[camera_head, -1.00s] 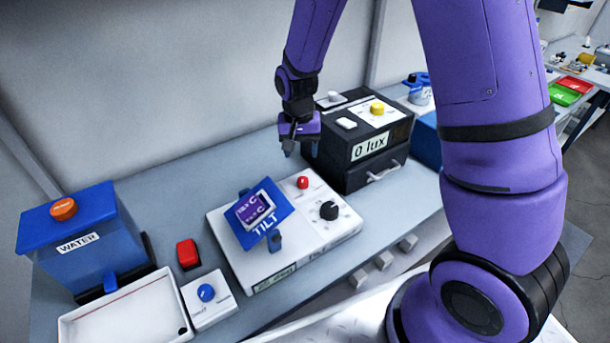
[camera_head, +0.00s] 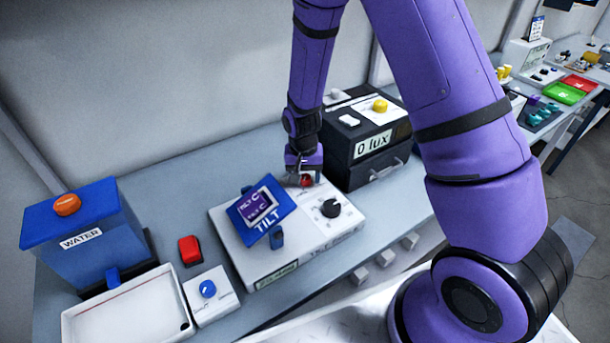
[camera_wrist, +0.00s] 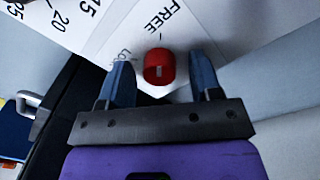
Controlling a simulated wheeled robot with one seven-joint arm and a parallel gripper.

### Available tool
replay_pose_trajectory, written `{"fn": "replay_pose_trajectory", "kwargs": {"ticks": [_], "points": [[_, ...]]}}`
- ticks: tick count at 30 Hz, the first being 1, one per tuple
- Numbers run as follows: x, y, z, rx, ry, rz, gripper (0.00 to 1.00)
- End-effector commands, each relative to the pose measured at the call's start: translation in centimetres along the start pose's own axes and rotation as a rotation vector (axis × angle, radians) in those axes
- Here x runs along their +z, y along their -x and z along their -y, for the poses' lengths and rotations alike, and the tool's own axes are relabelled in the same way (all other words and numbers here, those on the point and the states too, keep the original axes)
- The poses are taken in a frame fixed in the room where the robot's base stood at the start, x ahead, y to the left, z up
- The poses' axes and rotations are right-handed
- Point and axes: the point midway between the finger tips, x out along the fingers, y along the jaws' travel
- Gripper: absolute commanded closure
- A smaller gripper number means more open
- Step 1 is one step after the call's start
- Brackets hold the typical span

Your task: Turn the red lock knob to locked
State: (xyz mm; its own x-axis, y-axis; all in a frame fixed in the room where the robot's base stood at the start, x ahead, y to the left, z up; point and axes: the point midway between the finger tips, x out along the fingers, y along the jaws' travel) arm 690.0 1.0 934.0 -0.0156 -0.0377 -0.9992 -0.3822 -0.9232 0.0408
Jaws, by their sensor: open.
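The red lock knob (camera_head: 306,181) sits on the white tilt base (camera_head: 290,255), at its back right, partly hidden by my gripper in the head view. In the wrist view the red knob (camera_wrist: 159,66) lies between my two blue fingertips, with a gap on each side.
The blue tilt plate (camera_head: 262,212) stands left of the knob, and a black dial (camera_head: 331,208) is to its front right. A black "0 lux" box (camera_head: 362,150) stands close behind on the right. A blue water tank (camera_head: 75,235) is at the far left.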

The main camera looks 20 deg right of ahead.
Motion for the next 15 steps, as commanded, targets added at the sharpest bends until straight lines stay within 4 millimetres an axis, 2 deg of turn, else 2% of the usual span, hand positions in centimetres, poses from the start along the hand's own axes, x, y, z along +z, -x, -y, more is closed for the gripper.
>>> {"fn": "replay_pose_trajectory", "kwargs": {"ticks": [2, 9, 15], "points": [[-0.01, 0.01, 0.0, 0.0, 0.0, 0.0, 0.42], [-0.01, 0.03, -0.01, 0.0, 0.0, 0.0, 0.91], [-0.01, 0.04, -0.01, 0.0, 0.008, 0.0, 0.91]]}}
